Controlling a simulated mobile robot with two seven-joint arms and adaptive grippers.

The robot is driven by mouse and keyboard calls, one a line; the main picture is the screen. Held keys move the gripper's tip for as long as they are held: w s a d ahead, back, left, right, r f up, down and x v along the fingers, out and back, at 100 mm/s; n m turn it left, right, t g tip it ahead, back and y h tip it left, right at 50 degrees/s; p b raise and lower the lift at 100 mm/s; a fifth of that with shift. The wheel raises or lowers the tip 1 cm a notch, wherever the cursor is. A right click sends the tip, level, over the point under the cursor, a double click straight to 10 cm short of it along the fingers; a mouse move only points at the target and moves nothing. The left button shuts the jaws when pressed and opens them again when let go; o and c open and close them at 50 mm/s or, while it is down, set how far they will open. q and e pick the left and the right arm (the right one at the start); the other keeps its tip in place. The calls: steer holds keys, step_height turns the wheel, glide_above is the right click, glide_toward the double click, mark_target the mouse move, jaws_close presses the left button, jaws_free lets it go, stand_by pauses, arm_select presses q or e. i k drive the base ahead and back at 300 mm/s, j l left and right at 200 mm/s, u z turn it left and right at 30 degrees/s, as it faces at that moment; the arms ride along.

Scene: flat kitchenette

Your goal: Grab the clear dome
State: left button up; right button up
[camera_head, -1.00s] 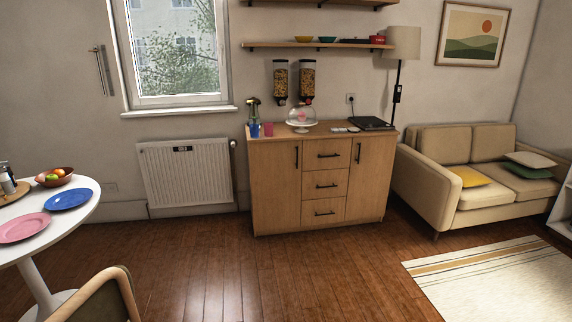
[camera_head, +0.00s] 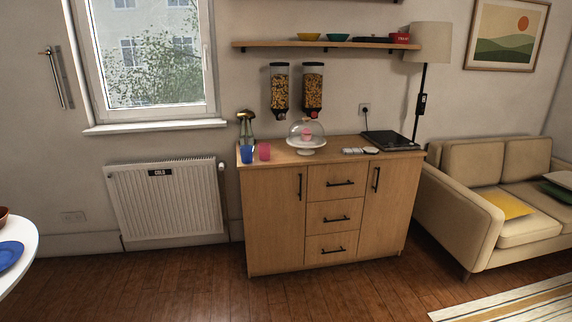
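The clear dome (camera_head: 295,130) sits over a white cake stand (camera_head: 306,150) on top of the wooden cabinet. A small pink item (camera_head: 306,134), like a cupcake, shows through it. The dome stands below the two wall-mounted cereal dispensers. Neither of my grippers shows in the head view.
The wooden cabinet (camera_head: 260,177) stands against the wall. A blue cup (camera_head: 247,154), a pink cup (camera_head: 264,152) and a juicer-like metal item (camera_head: 246,123) are left of the dome. A black flat appliance (camera_head: 391,140) is to the right. The floor (camera_head: 190,285) before the cabinet is clear.

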mark_target(306, 131)
steer(key=i, duration=1.45)
